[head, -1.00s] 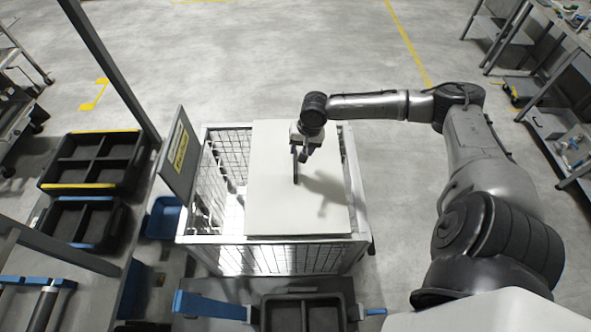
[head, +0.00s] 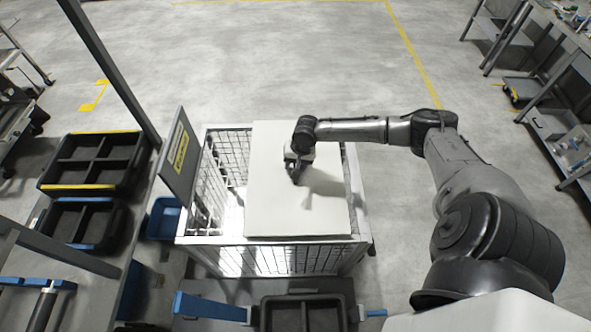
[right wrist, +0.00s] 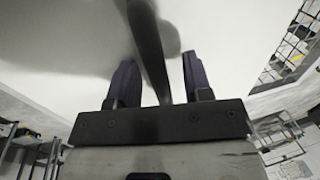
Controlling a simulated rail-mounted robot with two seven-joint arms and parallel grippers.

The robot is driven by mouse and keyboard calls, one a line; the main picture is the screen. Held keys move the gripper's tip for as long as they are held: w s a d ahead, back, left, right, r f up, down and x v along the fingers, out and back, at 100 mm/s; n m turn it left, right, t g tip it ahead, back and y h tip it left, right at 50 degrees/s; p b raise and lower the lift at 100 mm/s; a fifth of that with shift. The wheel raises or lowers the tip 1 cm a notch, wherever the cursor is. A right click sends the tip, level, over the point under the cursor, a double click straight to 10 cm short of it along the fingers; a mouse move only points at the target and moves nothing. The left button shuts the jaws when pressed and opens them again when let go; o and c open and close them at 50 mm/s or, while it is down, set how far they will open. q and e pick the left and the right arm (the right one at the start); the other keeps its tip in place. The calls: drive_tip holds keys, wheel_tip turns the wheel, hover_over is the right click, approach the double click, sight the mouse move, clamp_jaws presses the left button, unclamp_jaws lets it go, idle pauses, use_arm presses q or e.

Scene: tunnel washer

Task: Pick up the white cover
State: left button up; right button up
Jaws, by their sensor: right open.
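The white cover (head: 300,215) is a flat pale panel lying on top of a wire-mesh cage cart (head: 262,262) in the head view. It also fills much of the right wrist view (right wrist: 60,45). My right gripper (head: 294,178) is over the middle of the cover, pointing down. In the right wrist view its two fingers (right wrist: 157,60) are apart, with a dark bar (right wrist: 147,30) between them. The bar appears to be a handle on the cover; the gripper is not closed on it. In the head view the gripper hides the bar. My left gripper is in neither view.
A grey sign panel (head: 180,158) stands at the cage's left side. Black divided crates (head: 93,150) with yellow and blue edges are further left, near a grey post (head: 112,72). Shelving (head: 550,120) stands at the right. The floor behind the cage is clear.

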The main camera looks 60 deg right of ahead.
clamp_jaws()
idle(0.4)
drive_tip(key=shift+r, duration=0.15)
